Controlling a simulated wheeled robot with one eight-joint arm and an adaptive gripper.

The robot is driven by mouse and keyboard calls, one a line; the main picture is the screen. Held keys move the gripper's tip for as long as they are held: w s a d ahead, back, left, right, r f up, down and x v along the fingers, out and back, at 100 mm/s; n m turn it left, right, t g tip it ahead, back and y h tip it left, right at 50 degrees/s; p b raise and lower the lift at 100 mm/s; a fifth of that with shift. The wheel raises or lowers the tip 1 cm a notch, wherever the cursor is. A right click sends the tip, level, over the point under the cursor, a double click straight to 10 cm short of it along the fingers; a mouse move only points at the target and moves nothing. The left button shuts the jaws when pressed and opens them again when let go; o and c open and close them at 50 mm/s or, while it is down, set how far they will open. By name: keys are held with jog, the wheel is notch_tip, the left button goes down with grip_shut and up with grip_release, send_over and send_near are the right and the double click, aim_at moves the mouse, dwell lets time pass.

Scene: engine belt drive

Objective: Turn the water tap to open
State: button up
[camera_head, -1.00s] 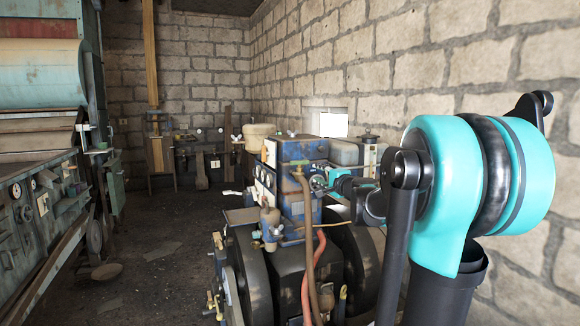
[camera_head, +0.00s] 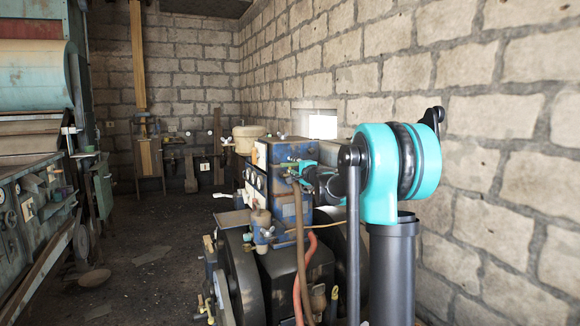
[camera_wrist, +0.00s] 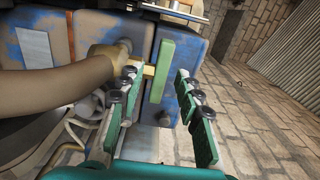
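The water tap shows in the wrist view as a flat green handle (camera_wrist: 164,60) on a brass stem (camera_wrist: 147,70), in front of the blue engine block (camera_wrist: 183,48). My gripper (camera_wrist: 156,76) is open, with one teal and black finger on each side of the handle's lower part. A gap shows between the handle and the right finger; the left finger is close to the stem, and I cannot tell whether it touches. In the head view my gripper (camera_head: 303,166) is small beside the blue engine block (camera_head: 290,150), and the tap is hard to make out.
A thick brown hose (camera_wrist: 62,78) runs close left of my gripper. In the head view a brown hose (camera_head: 299,235) and a red hose (camera_head: 308,262) hang at the engine's front. A brick wall (camera_head: 480,150) stands on the right; open floor (camera_head: 150,265) lies left.

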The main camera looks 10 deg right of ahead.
jog(key=shift+x, duration=1.4)
grip_shut()
